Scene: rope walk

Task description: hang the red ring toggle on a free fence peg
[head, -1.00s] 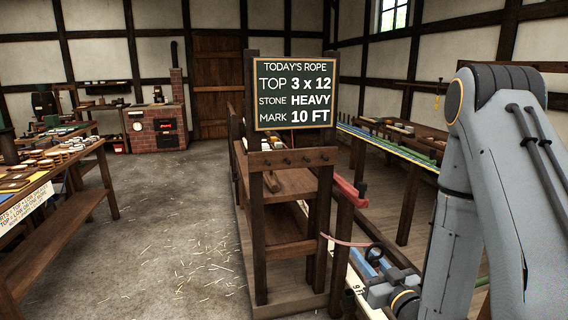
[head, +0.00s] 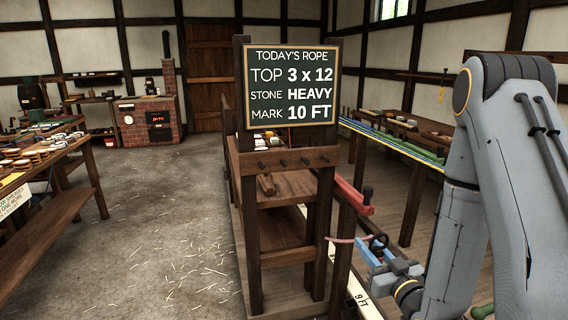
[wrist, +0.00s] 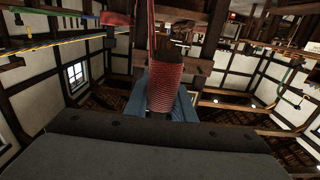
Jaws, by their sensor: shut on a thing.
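My gripper (head: 374,254), with blue fingers, is low at the right of the head view. It is shut on a red ribbed piece (wrist: 165,88), which shows between the fingers in the wrist view. I take this for the red ring toggle. In the head view a dark ring (head: 379,242) shows at the fingers, and a pinkish-red strand (head: 345,240) runs left from there. A dark wooden rail with several short pegs (head: 284,162) is below the chalkboard, left of and higher than my gripper. The pegs in view look bare.
The chalkboard (head: 290,87) stands above the peg rail on a wooden frame. A red bar with a dark knob (head: 352,196) juts out between frame and gripper. A long bench (head: 410,205) is at right, a goods table (head: 50,165) at left.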

